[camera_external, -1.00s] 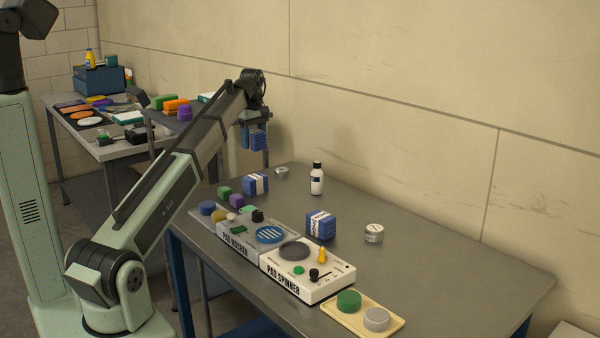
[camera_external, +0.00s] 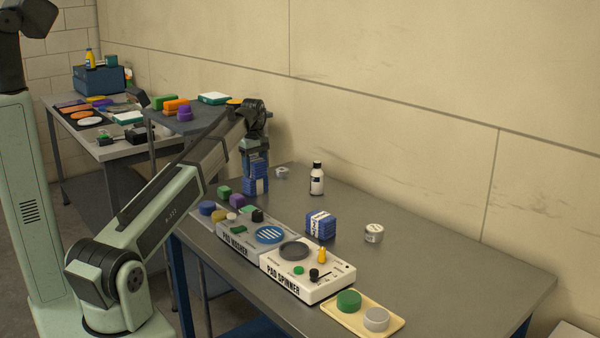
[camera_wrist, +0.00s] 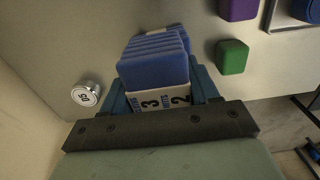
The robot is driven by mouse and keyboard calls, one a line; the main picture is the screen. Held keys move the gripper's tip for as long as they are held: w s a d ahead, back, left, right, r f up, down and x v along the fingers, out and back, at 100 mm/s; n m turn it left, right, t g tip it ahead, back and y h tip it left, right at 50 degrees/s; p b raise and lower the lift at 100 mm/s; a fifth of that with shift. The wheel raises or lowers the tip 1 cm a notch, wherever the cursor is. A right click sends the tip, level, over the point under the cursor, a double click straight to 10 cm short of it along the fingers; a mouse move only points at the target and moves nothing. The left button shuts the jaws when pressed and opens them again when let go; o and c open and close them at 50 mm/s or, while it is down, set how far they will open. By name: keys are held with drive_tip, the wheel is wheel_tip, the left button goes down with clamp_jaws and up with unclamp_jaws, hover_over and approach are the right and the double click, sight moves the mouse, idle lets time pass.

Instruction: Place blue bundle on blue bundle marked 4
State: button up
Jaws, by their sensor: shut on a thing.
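My gripper (camera_external: 255,160) is shut on a blue bundle (camera_external: 254,168), which hangs upright below it. In the wrist view the held bundle (camera_wrist: 153,70) is between the fingers, and its white band shows the figures 3 and 2. A second blue bundle (camera_external: 257,187) stands on the table directly under the held one; the two look stacked or nearly so, and I cannot tell whether they touch. Another blue bundle (camera_external: 320,225) with a white band stands apart near the table's middle. I cannot read a 4 on either standing bundle.
A white bottle (camera_external: 317,180) and a small round tin (camera_external: 282,172) stand near the wall. Another tin (camera_external: 374,233) is to the right. The pad washer (camera_external: 258,238) and pad spinner (camera_external: 307,275) line the front edge.

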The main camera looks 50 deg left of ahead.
sight(255, 159)
drive_tip(key=shift+f, duration=0.15)
drive_tip(key=o, duration=1.1)
wheel_tip(255, 159, up, 12)
drive_tip(key=shift+r, duration=0.1)
idle(0.4)
